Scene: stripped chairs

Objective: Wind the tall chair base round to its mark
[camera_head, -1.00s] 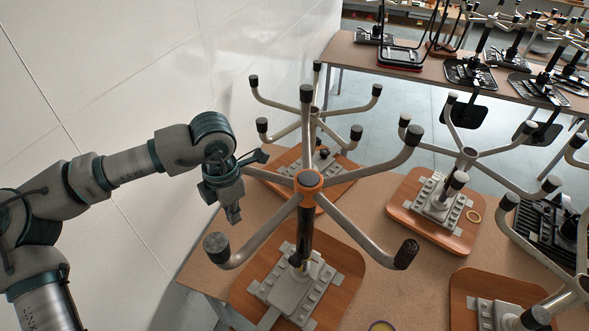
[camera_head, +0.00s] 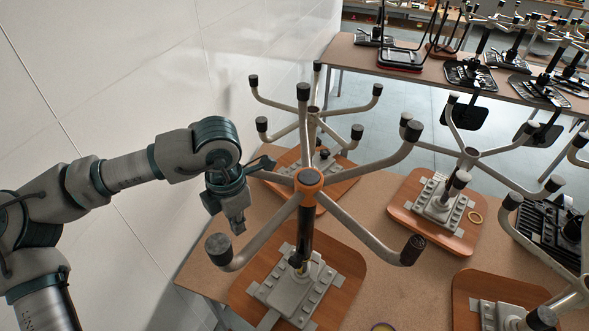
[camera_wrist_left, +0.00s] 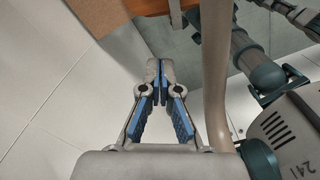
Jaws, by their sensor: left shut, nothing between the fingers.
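The tall chair base (camera_head: 309,180) stands upside down at the front of the near table. It has an orange-ringed hub, a dark post, and grey legs with black end caps. My left gripper (camera_head: 238,224) is on its left side, beside the front-left leg (camera_head: 266,233). In the left wrist view the gripper (camera_wrist_left: 160,75) is shut and empty, with a grey leg (camera_wrist_left: 215,75) just right of the fingers. I cannot tell whether they touch. I cannot make out the mark. My right gripper is not in view.
Other upturned chair bases stand behind (camera_head: 313,112) and to the right (camera_head: 470,154), their legs spreading close by. A white wall (camera_head: 130,80) runs close along the left. A second table (camera_head: 345,48) with chair parts stands behind.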

